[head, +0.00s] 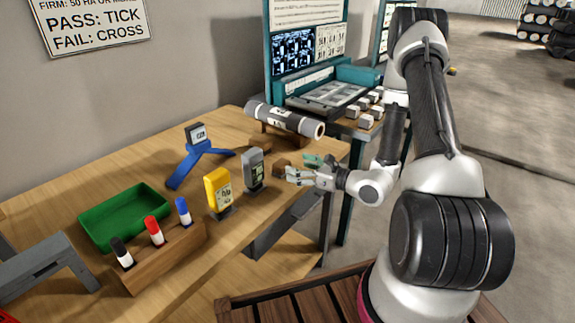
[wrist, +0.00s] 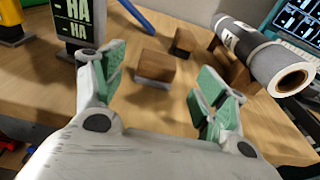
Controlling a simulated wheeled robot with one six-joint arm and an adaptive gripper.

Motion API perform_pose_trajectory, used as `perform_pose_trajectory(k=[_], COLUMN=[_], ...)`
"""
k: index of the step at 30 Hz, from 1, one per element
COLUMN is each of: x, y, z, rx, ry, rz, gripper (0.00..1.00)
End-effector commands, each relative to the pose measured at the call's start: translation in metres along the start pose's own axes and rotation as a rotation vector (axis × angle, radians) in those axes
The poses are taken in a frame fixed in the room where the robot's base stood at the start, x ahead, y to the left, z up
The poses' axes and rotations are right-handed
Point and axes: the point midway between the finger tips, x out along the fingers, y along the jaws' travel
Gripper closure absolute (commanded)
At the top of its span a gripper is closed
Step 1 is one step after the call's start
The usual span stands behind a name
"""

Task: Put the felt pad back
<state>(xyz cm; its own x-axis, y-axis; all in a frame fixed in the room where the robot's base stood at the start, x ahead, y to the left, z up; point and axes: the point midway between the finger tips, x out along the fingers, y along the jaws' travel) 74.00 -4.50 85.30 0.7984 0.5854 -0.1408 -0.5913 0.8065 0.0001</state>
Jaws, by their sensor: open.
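In the head view the felt pad (head: 281,167) sits just left of my gripper's fingertips. My gripper (head: 300,169) is open and empty, low over the bench near its right edge. In the wrist view my gripper (wrist: 157,75) has its green-padded fingers spread, with the block beyond and between them. I see no contact.
A grey roll (head: 285,118) rests on wooden supports behind. A grey meter (head: 254,170) and a yellow meter (head: 218,190) stand to the left. Further left are a marker rack (head: 165,258), a green tray (head: 90,217) and a blue stand (head: 187,170). Another brown block (wrist: 184,41) lies behind the pad.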

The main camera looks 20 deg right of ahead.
Motion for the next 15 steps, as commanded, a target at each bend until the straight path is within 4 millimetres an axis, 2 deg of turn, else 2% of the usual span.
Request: perform_pose_trajectory(k=[3,6,12,15], x=[-0.023,-0.036,-0.045,-0.045], y=[-0.001,-0.001,0.001,0.011], z=[0.000,0.000,0.002,0.017], rx=[0.002,0.001,-0.003,-0.042], ry=[0.000,0.000,-0.001,-0.010], rz=[-0.004,-0.003,0.005,0.059], gripper=[0.27,0.27,0.27,0.27])
